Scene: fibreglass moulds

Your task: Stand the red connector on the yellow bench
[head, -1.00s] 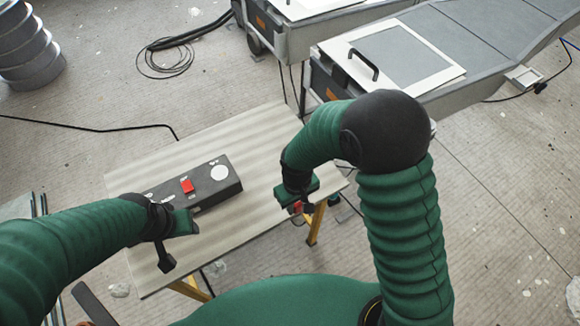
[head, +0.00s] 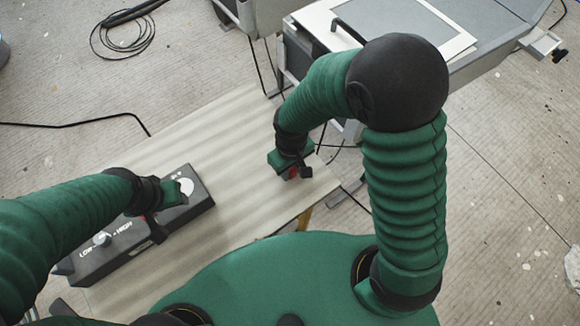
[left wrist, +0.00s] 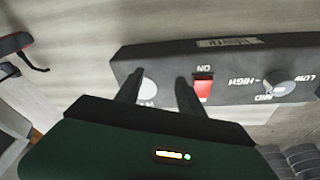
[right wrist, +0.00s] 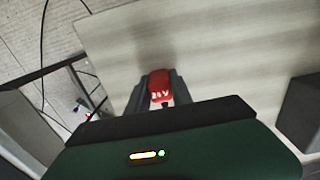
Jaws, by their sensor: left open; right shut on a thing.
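The red connector (right wrist: 159,86), marked 24V, is between the fingers of my right gripper (right wrist: 158,80), which is shut on it. In the head view the connector (head: 291,173) shows as a small red patch below my right gripper (head: 293,164), over the right end of the bench. The bench has a pale striped top (head: 235,125) and a yellow leg (head: 305,221). I cannot tell whether the connector touches the top. My left gripper (left wrist: 160,82) is open and empty at the black control box, its fingers near the red switch (left wrist: 203,87) and a white disc (left wrist: 148,92).
The black control box (head: 120,247), with a dial and LOW–HIGH marks, lies on the left part of the bench. Grey machines (head: 400,35) stand behind the bench. Cables (head: 125,40) lie on the floor. The bench top between my grippers is clear.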

